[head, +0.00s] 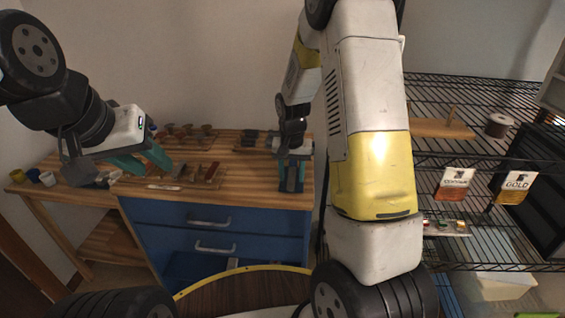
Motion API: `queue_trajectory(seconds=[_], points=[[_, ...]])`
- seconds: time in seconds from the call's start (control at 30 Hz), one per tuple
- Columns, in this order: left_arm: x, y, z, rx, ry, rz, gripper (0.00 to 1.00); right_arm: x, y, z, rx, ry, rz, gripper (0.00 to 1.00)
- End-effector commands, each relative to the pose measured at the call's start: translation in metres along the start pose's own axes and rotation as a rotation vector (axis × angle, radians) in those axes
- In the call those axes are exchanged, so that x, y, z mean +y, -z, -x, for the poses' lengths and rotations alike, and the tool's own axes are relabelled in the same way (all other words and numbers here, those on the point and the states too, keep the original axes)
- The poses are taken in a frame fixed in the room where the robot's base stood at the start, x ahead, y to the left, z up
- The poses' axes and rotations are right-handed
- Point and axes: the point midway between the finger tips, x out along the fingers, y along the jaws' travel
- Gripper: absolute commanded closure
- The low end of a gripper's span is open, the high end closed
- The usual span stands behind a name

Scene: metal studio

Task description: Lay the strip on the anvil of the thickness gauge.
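My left gripper (154,168) comes in from the left over the wooden bench. Its two teal fingers are spread apart, with no strip visible between them. My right gripper (292,178) points down at the bench's right end. Its teal fingers stand on either side of a dark grey-blue shape, and I cannot tell whether they grip it. A small board (215,184) with several small pieces, one of them red, lies just right of the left gripper. A pale thin piece (164,187) lies near the bench's front edge. I cannot clearly identify the strip, the gauge or its anvil.
The bench (255,201) has blue drawers (215,218) below. Small cups (48,179) stand at its left end and several small brown items (188,131) at the back. A black wire rack (455,150) with copper and gold signs stands on the right. My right arm hides the middle.

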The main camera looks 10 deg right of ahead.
Motion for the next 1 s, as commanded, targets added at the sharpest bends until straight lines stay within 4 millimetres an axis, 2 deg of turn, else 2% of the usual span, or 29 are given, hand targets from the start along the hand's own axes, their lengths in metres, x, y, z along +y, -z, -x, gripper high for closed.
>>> queue_trajectory(seconds=[0.2,0.33,0.8,1.0], points=[[0.000,0.000,0.000,0.000,0.000,0.000,0.64,0.000,0.000,0.001,0.000,0.000,0.000,0.56],[0.000,0.000,0.000,0.000,0.000,0.000,0.64,0.000,0.001,0.011,0.002,0.001,0.000,0.56],[0.000,0.000,0.000,0.000,0.000,0.000,0.64,-0.001,0.001,0.104,0.004,0.002,0.000,0.56],[0.000,0.000,0.000,0.000,0.000,0.000,0.64,0.000,0.001,0.121,0.001,0.001,0.000,0.56]])
